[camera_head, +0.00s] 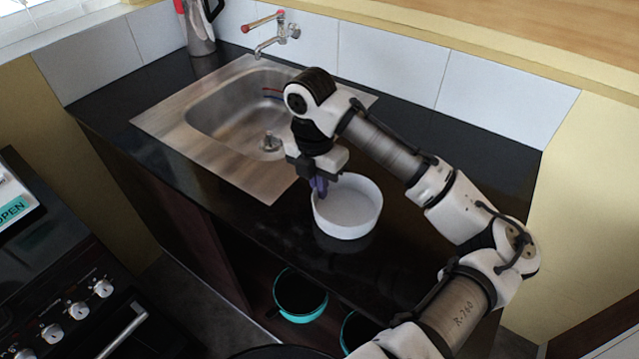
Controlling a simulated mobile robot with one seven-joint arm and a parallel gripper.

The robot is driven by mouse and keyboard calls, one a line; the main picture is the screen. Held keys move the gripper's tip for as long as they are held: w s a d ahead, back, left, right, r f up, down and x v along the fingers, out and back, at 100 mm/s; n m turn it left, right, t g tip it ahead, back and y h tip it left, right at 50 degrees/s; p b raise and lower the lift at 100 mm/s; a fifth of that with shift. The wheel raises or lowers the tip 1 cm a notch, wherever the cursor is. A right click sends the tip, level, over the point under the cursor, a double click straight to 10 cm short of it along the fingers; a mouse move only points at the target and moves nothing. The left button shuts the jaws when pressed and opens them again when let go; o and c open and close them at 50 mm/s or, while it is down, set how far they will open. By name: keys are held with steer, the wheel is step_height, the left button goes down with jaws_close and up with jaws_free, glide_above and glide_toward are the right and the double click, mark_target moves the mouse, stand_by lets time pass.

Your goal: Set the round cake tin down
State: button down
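The round cake tin (348,224) is white and shallow, and it is at the black counter just right of the sink. It looks upright and level; I cannot tell whether its base touches the counter or is slightly above it. My gripper (320,188) points down at the tin's left rim. Its purple fingers are at the rim and appear shut on the tin's wall. The wall between the fingers is partly hidden.
A steel sink (215,118) with a tap (272,32) lies to the left. A kettle (198,28) stands at the back. The black counter (440,150) is bare to the right. Teal-rimmed pots (301,318) sit below. A stove (65,290) is at lower left.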

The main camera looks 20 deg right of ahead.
steer(key=c, duration=2.1)
jaws_free()
steer(key=shift+f, duration=0.1)
steer(key=shift+c, duration=0.2)
steer(key=o, duration=0.5)
steer(key=shift+c, duration=0.2)
step_height(320, 180, up, 12)
steer(key=shift+w+a, duration=0.3)
steer(key=shift+w, duration=0.05)
